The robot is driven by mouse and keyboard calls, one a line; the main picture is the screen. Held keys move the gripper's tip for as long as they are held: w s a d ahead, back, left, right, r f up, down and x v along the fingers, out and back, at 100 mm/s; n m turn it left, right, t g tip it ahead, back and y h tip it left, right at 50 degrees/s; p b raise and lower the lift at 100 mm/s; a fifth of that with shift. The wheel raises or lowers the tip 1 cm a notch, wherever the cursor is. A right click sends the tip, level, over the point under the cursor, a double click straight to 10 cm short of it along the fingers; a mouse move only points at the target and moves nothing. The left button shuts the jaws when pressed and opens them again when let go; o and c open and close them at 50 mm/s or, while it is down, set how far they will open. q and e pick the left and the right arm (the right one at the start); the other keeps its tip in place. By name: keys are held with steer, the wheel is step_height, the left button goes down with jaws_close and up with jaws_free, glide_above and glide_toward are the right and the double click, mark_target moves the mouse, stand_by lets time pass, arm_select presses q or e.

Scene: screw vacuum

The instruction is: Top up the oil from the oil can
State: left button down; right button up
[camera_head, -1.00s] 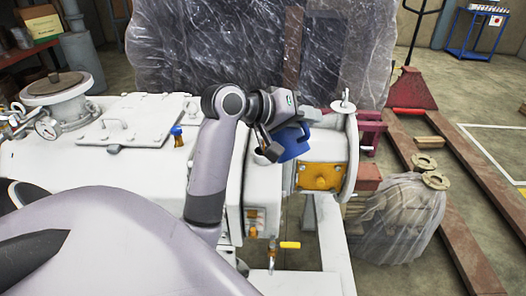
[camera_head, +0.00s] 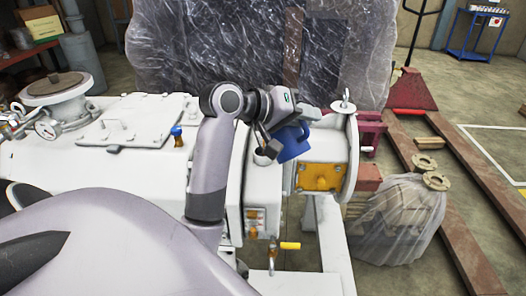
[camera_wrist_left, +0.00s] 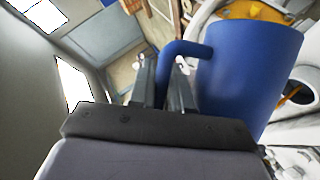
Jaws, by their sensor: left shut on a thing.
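My left gripper (camera_head: 272,140) is shut on the handle of the blue oil can and holds it in the air. The oil can (camera_head: 293,143) looks tilted and hangs in front of the white cylinder end of the pump (camera_head: 326,148), above the yellow plate (camera_head: 319,177). In the left wrist view the can (camera_wrist_left: 245,85) fills the right side, with its bent handle (camera_wrist_left: 181,54) at the fingers (camera_wrist_left: 163,85). Something orange shows at its top edge; I cannot tell what. A small blue-topped orange fitting (camera_head: 177,136) stands on the white housing. My right gripper is out of view.
A round lid and a gauge (camera_head: 47,128) are at the left of the white machine. A yellow-handled valve (camera_head: 289,246) sticks out below. A plastic-wrapped block (camera_head: 260,50) stands behind. A wrapped bundle (camera_head: 400,218) and a red pallet jack (camera_head: 470,180) are at the right.

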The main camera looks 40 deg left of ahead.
arm_select(q)
steer(key=shift+a+r+n+h+b, duration=0.2)
steer(key=shift+a+n+h+b, duration=0.1)
steer(key=shift+n+h, duration=0.1)
stand_by(3.0)
steer(key=shift+w+a+r+n+h, duration=0.15)
steer(key=shift+a+r+n+h, duration=0.3)
steer(key=shift+r, duration=0.2)
stand_by(4.0)
